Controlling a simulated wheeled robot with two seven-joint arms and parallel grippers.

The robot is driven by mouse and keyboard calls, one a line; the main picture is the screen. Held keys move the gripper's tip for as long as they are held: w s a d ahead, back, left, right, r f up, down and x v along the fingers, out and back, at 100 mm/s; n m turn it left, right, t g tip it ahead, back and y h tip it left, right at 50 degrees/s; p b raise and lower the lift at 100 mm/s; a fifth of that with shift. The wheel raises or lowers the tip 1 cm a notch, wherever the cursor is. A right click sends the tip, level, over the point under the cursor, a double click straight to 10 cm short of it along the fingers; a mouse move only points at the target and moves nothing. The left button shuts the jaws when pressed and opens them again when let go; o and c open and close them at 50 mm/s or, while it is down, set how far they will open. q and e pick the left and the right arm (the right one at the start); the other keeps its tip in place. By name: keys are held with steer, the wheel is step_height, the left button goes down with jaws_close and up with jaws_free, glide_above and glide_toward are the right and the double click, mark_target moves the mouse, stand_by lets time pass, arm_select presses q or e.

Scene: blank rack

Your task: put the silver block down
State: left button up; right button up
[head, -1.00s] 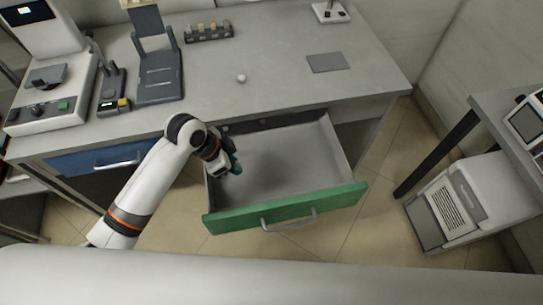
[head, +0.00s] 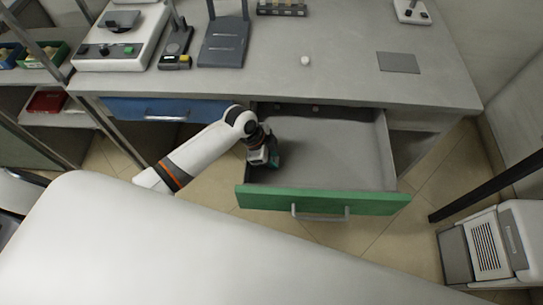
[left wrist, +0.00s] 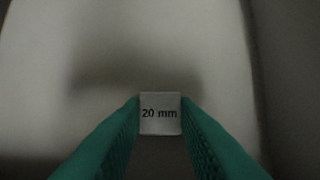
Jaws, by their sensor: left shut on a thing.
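The silver block (left wrist: 160,114), a small pale square marked "20 mm", sits between the green fingers of my left gripper in the left wrist view. My left gripper (head: 273,161) is shut on it. In the head view the gripper points down inside the open drawer (head: 345,150), near its left side, and the block is hidden there. A blurred pale surface shows beyond the block in the left wrist view; I cannot tell whether the block touches it. My right gripper is not in view.
The drawer has a green front (head: 325,202) and a bare grey floor to the right of the gripper. The desk (head: 350,80) above carries a small white ball (head: 305,61), a grey plate (head: 398,62) and instruments. A closed blue drawer (head: 165,109) is at left.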

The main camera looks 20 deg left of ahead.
arm_select(q)
steer(key=shift+f, duration=0.1)
steer(key=o, duration=1.1)
steer(key=shift+c, duration=0.2)
steer(key=shift+a+r, duration=0.15)
steer(key=shift+r, duration=0.3)
steer(key=v, duration=1.1)
steer(key=shift+p, duration=0.4)
steer(key=shift+a+r, duration=0.1)
steer(key=shift+r, duration=0.05)
steer(key=shift+s, duration=0.1)
